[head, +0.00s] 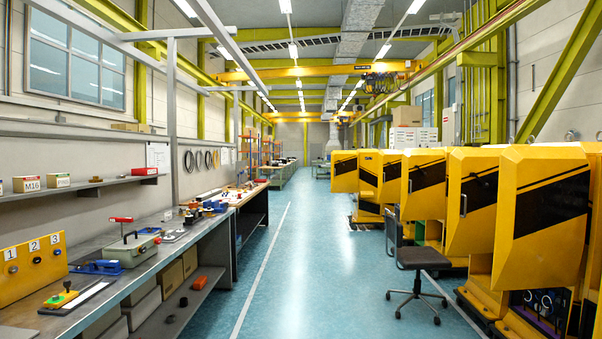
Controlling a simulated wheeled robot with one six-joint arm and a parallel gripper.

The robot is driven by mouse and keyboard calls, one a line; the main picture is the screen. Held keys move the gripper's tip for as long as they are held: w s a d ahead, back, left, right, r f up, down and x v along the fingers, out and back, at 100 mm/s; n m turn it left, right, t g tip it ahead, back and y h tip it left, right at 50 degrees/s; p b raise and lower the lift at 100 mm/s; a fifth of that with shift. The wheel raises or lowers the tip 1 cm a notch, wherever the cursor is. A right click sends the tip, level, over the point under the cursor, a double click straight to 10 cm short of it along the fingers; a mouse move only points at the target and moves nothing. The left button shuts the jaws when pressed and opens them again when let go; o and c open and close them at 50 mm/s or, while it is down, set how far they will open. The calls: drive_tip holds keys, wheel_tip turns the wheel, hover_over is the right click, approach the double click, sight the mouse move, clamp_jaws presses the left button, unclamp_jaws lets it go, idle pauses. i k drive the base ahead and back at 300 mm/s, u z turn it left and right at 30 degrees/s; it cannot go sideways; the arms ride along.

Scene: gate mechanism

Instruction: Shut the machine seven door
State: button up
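A row of yellow machines with black-striped doors stands along the right side. The nearest door (541,220) is large and juts toward the aisle, with a dark interior showing below it. Behind it are a second door (472,200) with a handle, a third door (423,187) and smaller ones, the farthest (344,172) reaching out to the left. No readable numbers show on the machines, so I cannot tell which one is machine seven. I cannot tell for sure which doors are open. My gripper is not in view.
An office chair (420,260) stands in the aisle before the machines. A long workbench (150,260) with tools, a green case (132,249) and a yellow numbered panel (34,268) runs along the left. The blue floor (310,250) between is clear, with a white line on it.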

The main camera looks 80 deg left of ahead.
sight(344, 179)
drive_tip(key=u, duration=2.4)
drive_tip(key=i, duration=2.9)
drive_tip(key=u, duration=0.3)
drive_tip(key=i, duration=6.2)
drive_tip(key=z, duration=0.35)
drive_tip(key=i, duration=2.05)
drive_tip(key=z, duration=0.2)
